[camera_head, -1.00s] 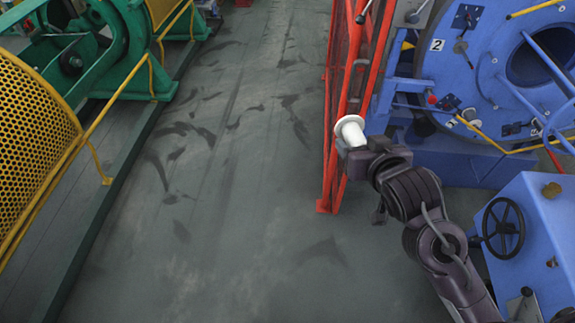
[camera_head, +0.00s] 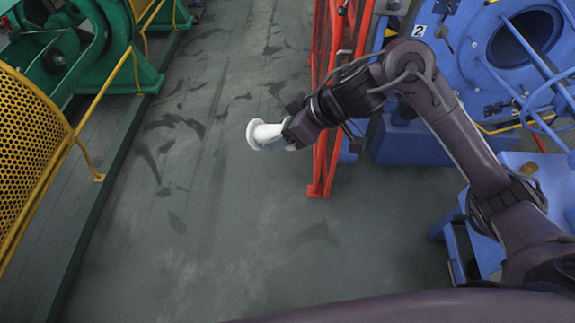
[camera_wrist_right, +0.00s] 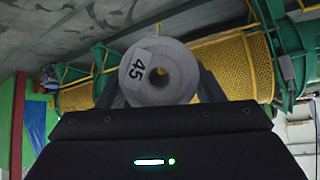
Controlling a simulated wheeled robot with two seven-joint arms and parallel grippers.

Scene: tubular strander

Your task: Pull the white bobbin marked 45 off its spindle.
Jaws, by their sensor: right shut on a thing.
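The white bobbin (camera_head: 264,134) is in my right gripper (camera_head: 288,136), held out over the open floor aisle in the head view. Its flange faces left, away from the gripper. In the right wrist view the bobbin (camera_wrist_right: 158,68) sits between the two fingers, its round end with a centre hole and a label reading 45 facing the camera. The right gripper is shut on it. No spindle touches the bobbin in either view. My left gripper is not in view.
A red mesh guard (camera_head: 325,90) stands just right of the gripper. The blue machine (camera_head: 470,50) marked 2 is behind my right arm. Green machinery (camera_head: 95,45) and a yellow perforated guard (camera_head: 28,145) line the left. The grey floor (camera_head: 200,230) between is clear.

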